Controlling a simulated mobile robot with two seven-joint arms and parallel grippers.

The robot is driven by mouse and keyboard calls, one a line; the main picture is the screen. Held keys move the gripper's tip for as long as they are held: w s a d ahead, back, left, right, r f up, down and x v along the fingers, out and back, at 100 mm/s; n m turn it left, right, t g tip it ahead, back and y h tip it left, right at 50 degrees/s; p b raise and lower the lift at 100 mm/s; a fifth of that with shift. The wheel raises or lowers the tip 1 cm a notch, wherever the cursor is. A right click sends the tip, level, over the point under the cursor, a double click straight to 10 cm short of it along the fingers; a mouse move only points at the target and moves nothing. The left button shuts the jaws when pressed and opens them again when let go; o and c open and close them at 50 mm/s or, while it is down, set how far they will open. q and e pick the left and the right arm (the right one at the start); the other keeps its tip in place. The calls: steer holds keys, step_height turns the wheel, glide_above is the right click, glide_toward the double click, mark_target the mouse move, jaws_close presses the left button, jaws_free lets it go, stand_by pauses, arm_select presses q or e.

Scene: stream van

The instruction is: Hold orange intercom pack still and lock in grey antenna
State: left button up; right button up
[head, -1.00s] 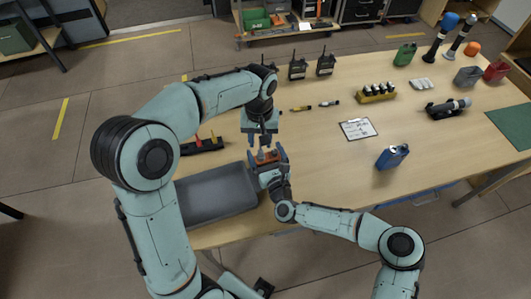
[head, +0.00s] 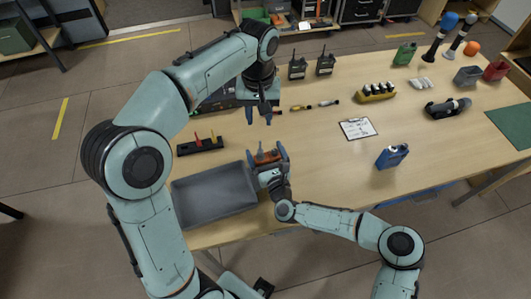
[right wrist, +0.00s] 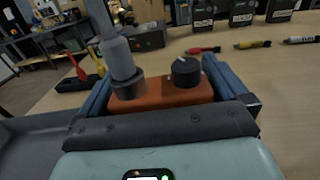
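The orange intercom pack (right wrist: 165,97) is between the fingers of my right gripper (head: 268,155), near the front edge of the table. The grey antenna (right wrist: 118,60) stands upright on the pack's left side in the right wrist view, with its base at the pack's top. A black knob (right wrist: 186,72) is beside it. My left gripper (head: 260,115) is open and empty, above the table behind the pack and apart from the antenna. Whether the antenna is fully locked cannot be seen.
A grey tray (head: 215,208) lies left of my right gripper. A black holder (head: 200,147) with red and yellow pieces is behind it. A clipboard (head: 358,128) and a blue can (head: 392,157) are to the right. Radios (head: 297,69) stand farther back.

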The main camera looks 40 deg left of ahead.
steer(key=shift+d, duration=0.1)
steer(key=v, duration=1.2)
